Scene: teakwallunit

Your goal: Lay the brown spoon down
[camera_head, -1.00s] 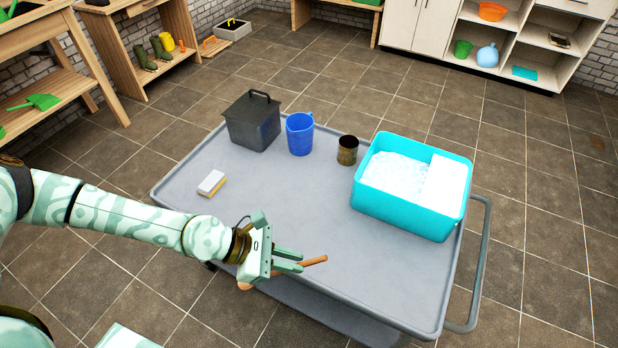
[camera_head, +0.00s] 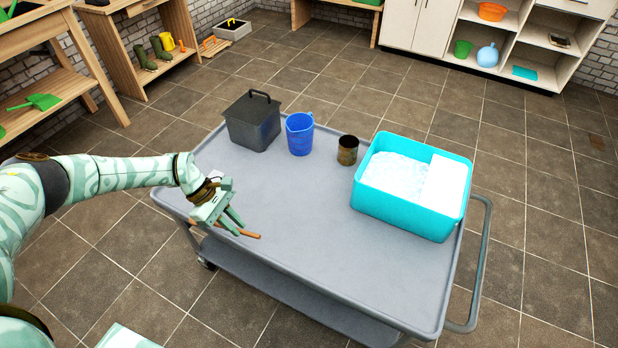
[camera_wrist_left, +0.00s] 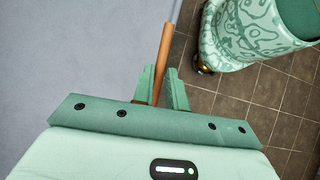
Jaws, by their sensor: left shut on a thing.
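The brown spoon (camera_head: 249,235) is in my left gripper (camera_head: 235,224), over the near left edge of the grey cart (camera_head: 290,205). Its thin brown handle sticks out past the fingertips to the right in the head view. In the left wrist view the spoon handle (camera_wrist_left: 164,48) stands between the two green fingers of the left gripper (camera_wrist_left: 163,88), which are shut on it. The rest of the spoon is hidden by the gripper. I cannot tell whether the spoon touches the cart top. My right gripper is in neither view.
A turquoise tub (camera_head: 405,212) with white contents stands at the right. The cart's middle and front are clear.

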